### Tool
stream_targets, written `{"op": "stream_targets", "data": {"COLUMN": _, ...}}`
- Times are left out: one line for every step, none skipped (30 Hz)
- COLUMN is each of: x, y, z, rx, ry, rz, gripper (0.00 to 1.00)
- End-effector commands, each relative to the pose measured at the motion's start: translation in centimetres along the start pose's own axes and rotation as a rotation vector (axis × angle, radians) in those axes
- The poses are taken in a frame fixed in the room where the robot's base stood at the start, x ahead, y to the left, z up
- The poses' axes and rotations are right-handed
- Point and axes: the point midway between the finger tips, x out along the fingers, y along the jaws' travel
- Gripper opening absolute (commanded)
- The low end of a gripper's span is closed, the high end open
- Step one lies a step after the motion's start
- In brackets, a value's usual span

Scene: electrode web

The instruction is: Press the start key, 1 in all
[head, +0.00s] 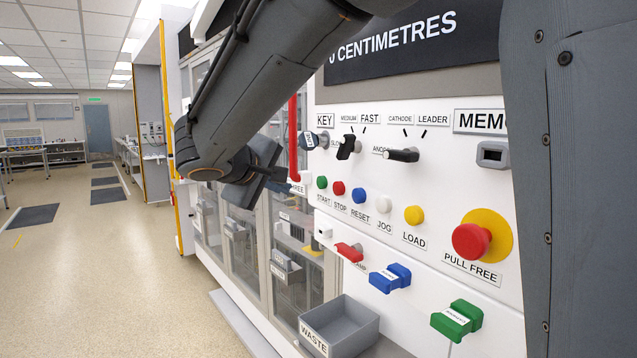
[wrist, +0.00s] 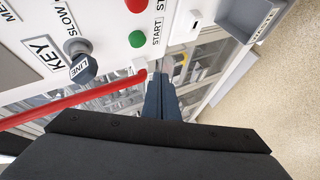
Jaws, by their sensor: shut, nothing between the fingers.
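The start key is a green round button (head: 322,182) on the white control panel, with the label START below it. In the wrist view the green button (wrist: 137,39) is above and left of my fingertips. My gripper (head: 287,180) is shut and empty, left of the green button in the head view. The gripper looks apart from the green button; the exact gap to the panel cannot be told.
Red stop (head: 338,188), blue reset (head: 358,195) and further buttons run to the right. A grey waste bin (head: 350,328) is below.

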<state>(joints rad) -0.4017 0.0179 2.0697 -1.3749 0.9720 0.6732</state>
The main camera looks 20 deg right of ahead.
Motion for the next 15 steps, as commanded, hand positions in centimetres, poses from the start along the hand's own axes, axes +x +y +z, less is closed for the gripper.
{"op": "stream_targets", "data": {"x": 0.5, "y": 0.5, "z": 0.4, "rx": 0.001, "ry": -0.002, "rz": 0.001, "gripper": 0.0}}
{"op": "stream_targets", "data": {"x": 0.8, "y": 0.8, "z": 0.6, "rx": 0.001, "ry": -0.003, "rz": 0.002, "gripper": 0.0}}
{"op": "stream_targets", "data": {"x": 1.2, "y": 1.0, "z": 0.9, "rx": 0.002, "ry": -0.003, "rz": 0.001, "gripper": 0.0}}
{"op": "stream_targets", "data": {"x": 1.4, "y": 1.2, "z": 1.1, "rx": 0.002, "ry": -0.002, "rz": 0.001, "gripper": 0.0}}
{"op": "stream_targets", "data": {"x": 1.7, "y": 1.4, "z": 1.3, "rx": 0.001, "ry": -0.003, "rz": 0.001, "gripper": 0.0}}
{"op": "stream_targets", "data": {"x": 2.1, "y": 1.6, "z": 1.6, "rx": 0.001, "ry": -0.003, "rz": 0.001, "gripper": 0.0}}
{"op": "stream_targets", "data": {"x": 2.4, "y": 1.7, "z": 1.7, "rx": 0.002, "ry": -0.001, "rz": 0.001, "gripper": 0.0}}
{"op": "stream_targets", "data": {"x": 2.6, "y": 1.8, "z": 1.9, "rx": 0.003, "ry": -0.001, "rz": 0.001, "gripper": 0.0}}
{"op": "stream_targets", "data": {"x": 3.0, "y": 2.0, "z": 2.1, "rx": 0.002, "ry": -0.002, "rz": 0.001, "gripper": 0.0}}
{"op": "stream_targets", "data": {"x": 3.1, "y": 2.1, "z": 2.2, "rx": 0.002, "ry": -0.002, "rz": 0.001, "gripper": 0.0}}
{"op": "stream_targets", "data": {"x": 3.3, "y": 2.2, "z": 2.4, "rx": 0.001, "ry": -0.002, "rz": 0.001, "gripper": 0.0}}
{"op": "stream_targets", "data": {"x": 3.5, "y": 2.3, "z": 2.5, "rx": 0.001, "ry": -0.001, "rz": 0.0, "gripper": 0.0}}
{"op": "stream_targets", "data": {"x": 3.6, "y": 2.4, "z": 2.5, "rx": 0.001, "ry": -0.001, "rz": 0.0, "gripper": 0.0}}
{"op": "stream_targets", "data": {"x": 3.7, "y": 2.5, "z": 2.6, "rx": 0.001, "ry": 0.0, "rz": 0.0, "gripper": 0.0}}
{"op": "stream_targets", "data": {"x": 3.8, "y": 2.6, "z": 2.7, "rx": 0.001, "ry": 0.0, "rz": 0.0, "gripper": 0.0}}
